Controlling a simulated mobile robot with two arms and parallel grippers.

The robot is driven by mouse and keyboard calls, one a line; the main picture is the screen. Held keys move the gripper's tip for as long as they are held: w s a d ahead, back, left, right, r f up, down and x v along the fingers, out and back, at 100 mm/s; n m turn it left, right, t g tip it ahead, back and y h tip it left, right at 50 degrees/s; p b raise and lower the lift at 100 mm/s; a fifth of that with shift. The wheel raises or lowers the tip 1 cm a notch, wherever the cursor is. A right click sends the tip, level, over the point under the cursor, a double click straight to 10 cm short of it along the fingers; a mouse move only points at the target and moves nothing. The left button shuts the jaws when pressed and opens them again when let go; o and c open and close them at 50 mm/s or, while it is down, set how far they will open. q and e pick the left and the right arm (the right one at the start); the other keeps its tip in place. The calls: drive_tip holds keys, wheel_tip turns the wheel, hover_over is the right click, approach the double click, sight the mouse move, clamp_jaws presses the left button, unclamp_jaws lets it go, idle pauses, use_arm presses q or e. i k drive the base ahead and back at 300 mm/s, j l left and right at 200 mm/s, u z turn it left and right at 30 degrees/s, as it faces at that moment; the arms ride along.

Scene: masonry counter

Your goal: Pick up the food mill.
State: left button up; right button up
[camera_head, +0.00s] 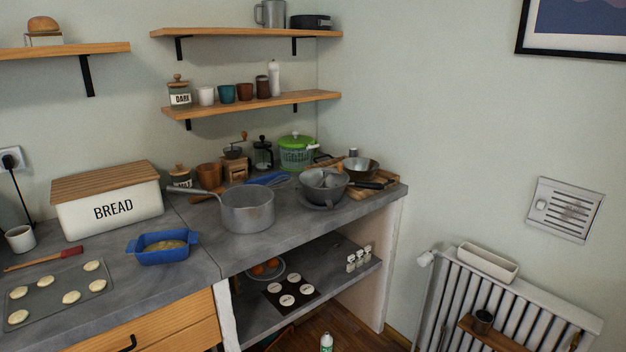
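The food mill (324,189) is a grey metal bowl with a crank part inside and a dark handle pointing right. It stands on the grey counter (296,227), near its right end. A grey saucepan (247,212) stands just left of it, with its long handle pointing to the upper left. Neither of my grippers is in view.
Behind the mill are a green salad spinner (297,152), a wooden coffee grinder (235,165) and a metal pan (360,167) by a wooden board. A blue baking dish (164,247) and a bread box (108,200) stand left. The counter's front strip is clear.

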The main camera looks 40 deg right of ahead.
sight(312, 179)
drive_tip(key=i+l, duration=0.25)
drive_tip(key=l, duration=0.15)
drive_tip(key=i+l, duration=0.5)
drive_tip(key=l, duration=0.25)
